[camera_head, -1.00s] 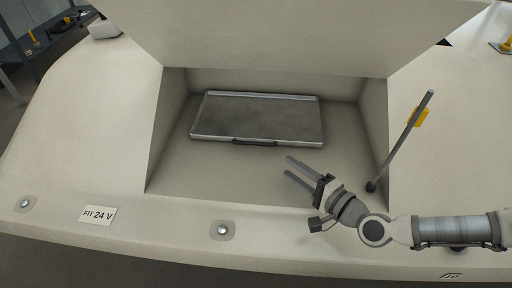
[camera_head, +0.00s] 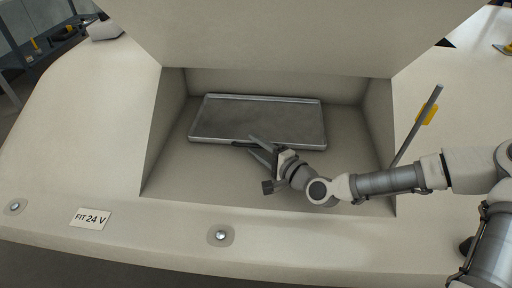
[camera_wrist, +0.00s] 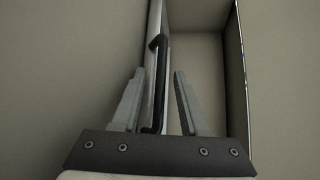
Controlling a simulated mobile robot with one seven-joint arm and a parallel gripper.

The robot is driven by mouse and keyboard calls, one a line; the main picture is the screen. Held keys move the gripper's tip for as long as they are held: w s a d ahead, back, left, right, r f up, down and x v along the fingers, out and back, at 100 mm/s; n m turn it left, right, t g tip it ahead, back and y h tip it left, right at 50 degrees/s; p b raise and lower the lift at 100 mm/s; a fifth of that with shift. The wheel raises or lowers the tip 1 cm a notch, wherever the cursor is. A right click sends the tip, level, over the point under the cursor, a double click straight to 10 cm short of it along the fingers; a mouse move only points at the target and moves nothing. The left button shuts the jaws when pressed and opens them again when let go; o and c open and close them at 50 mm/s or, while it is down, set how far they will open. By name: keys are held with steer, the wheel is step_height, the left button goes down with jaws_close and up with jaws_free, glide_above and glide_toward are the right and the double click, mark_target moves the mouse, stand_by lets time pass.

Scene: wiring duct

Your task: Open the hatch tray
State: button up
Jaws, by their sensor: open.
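The hatch tray (camera_head: 260,118) is a shallow grey tray with a pale metal rim, lying in the recess under the raised lid. Its dark handle (camera_head: 222,145) is at the middle of its front edge, partly covered by my gripper. My gripper (camera_head: 250,144) is open at that front edge, reaching in from the right. In the wrist view, the black handle (camera_wrist: 160,85) stands between the two spread fingers of my gripper (camera_wrist: 159,72), closer to the left finger. A gap shows between the handle and the right finger. Contact with the left finger cannot be told.
The raised hatch lid (camera_head: 290,35) hangs over the back of the recess. Recess walls stand left and right of the tray. A grey rod with a yellow tag (camera_head: 427,115) rises at the right, behind my arm. The recess floor before the tray is clear at left.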

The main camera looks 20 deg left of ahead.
steer(key=shift+w+a, duration=0.1)
steer(key=shift+a, duration=0.05)
jaws_close()
stand_by(1.4)
